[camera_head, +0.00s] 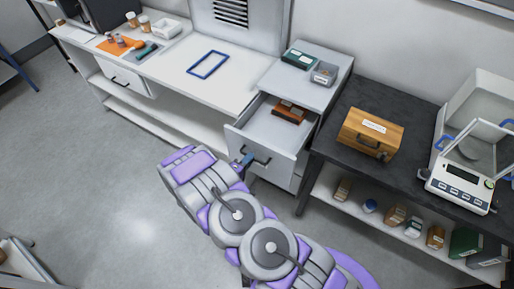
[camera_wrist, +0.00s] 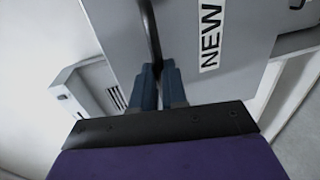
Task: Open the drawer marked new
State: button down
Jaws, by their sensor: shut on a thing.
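The drawer marked NEW (camera_head: 268,137) stands pulled out of the grey cabinet in the head view, with brown boxes (camera_head: 289,112) lying inside it. In the wrist view its grey front (camera_wrist: 185,40) fills the top middle, with the white NEW label (camera_wrist: 211,35) right of the handle. My gripper (camera_wrist: 160,75) is shut on the dark bar handle (camera_wrist: 149,30) of this drawer. In the head view my gripper (camera_head: 246,160) is at the left part of the drawer front, partly hidden by my purple and grey arm.
A dark table (camera_head: 345,98) on the right bears a wooden case (camera_head: 371,133) and a balance (camera_head: 462,185). A white bench (camera_head: 235,82) with another drawer (camera_head: 124,79) stands left.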

jog(key=shift+f+v, duration=0.2)
jog(key=shift+v, duration=0.8)
jog(key=shift+f+v, duration=0.2)
jog(key=shift+v, duration=0.8)
jog(key=shift+a, duration=0.15)
jog(key=c, duration=1.2)
grip_release()
jog(key=shift+a, duration=0.15)
jog(key=shift+o, duration=0.2)
jog(key=shift+d, duration=0.2)
